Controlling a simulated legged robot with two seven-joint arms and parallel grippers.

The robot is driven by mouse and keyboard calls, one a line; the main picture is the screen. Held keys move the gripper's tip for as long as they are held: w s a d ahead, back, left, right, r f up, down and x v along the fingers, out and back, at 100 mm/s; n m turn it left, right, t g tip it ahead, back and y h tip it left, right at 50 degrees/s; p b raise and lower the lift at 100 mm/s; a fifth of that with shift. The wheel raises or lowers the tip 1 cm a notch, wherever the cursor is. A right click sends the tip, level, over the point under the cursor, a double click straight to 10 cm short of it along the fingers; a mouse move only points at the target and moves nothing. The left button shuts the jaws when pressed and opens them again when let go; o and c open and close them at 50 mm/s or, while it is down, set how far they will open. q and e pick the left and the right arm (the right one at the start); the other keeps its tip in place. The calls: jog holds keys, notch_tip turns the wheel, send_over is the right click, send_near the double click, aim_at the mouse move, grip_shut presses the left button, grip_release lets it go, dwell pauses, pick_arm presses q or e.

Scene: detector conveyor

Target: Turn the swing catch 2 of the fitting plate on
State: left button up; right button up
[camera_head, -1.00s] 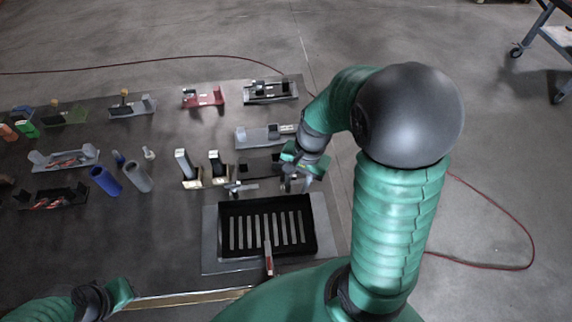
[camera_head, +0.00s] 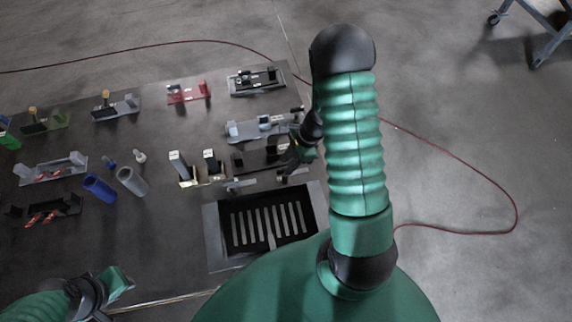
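Several small fixtures stand on the dark table, and I cannot tell for sure which one is the fitting plate or which catch is number 2. A dark fixture (camera_head: 250,160) and a grey-blue fixture (camera_head: 250,129) lie at the table's right side. My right gripper (camera_head: 288,168) is at the right end of the dark fixture. Its fingers are small and dark there, so contact and opening cannot be made out. My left gripper (camera_head: 122,284) is low at the left, over the front of the table, away from the fixtures. Its fingers are not clear.
A black slotted tray (camera_head: 226,232) is at the front right, partly behind my body. Blue (camera_head: 98,188) and grey (camera_head: 132,181) cylinders stand mid-table. Red (camera_head: 186,95) and black-and-white (camera_head: 256,83) fixtures are at the back.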

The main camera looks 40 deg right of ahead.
jog(key=shift+w+a+f, duration=0.15)
jog(key=shift+a+f, duration=0.05)
jog(key=shift+f, duration=0.5)
jog(key=shift+a+f, duration=0.15)
jog(key=shift+f, duration=0.1)
jog(key=shift+s+a, duration=0.1)
jog(key=shift+s, duration=0.15)
jog(key=shift+w, duration=0.1)
grip_shut()
dwell(0.4)
